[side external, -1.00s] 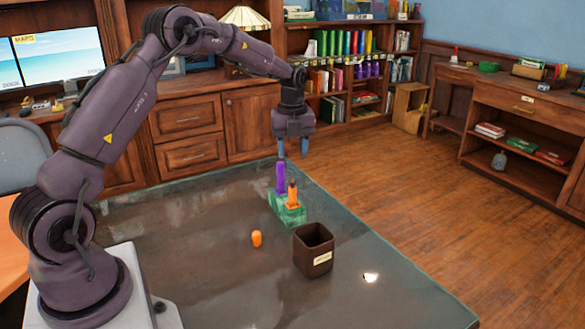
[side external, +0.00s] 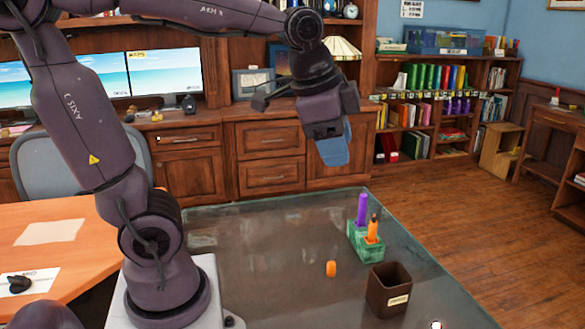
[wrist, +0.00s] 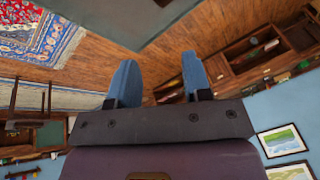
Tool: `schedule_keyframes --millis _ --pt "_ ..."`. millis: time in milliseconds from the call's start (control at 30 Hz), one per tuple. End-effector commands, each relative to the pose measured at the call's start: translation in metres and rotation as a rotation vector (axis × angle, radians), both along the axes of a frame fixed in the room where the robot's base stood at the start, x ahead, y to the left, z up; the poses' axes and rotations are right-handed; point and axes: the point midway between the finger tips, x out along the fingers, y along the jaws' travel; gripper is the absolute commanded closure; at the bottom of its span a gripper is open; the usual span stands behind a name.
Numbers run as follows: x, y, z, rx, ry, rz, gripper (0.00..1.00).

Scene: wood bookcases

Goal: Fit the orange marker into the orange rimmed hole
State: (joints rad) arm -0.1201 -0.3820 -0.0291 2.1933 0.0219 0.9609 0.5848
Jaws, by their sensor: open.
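The orange marker (side external: 372,229) stands upright in the green block (side external: 362,247) on the dark glossy table, with a dark tip on top. It appears seated in the front hole; an orange rim at its base is too small to make out clearly. A purple marker (side external: 361,209) stands in the same block behind it. My gripper (side external: 334,152) is open and empty, tilted, high above the table and up-left of the block. In the wrist view my blue fingers (wrist: 159,78) are spread with nothing between them, and the block and markers are out of sight.
A small orange cap-like piece (side external: 331,268) lies on the table (side external: 270,270) left of a dark square cup (side external: 389,292). The left and middle of the table are clear. Wooden drawers (side external: 270,160) and bookshelves stand behind.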

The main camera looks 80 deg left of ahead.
Motion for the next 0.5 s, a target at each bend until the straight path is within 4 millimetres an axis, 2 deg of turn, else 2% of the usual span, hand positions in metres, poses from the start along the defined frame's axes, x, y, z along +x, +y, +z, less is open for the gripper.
schedule_keyframes --millis 33,100,200,333,500 --pt "-0.019 -0.008 -0.001 -0.044 -0.038 0.082 0.55" --pt "-0.039 -0.016 -0.006 -0.111 -0.077 0.199 0.55" --pt "-0.060 -0.023 -0.015 -0.193 -0.114 0.327 0.55" --pt "-0.073 -0.027 -0.022 -0.255 -0.136 0.419 0.55" --pt "-0.076 -0.028 -0.024 -0.271 -0.139 0.446 0.55"
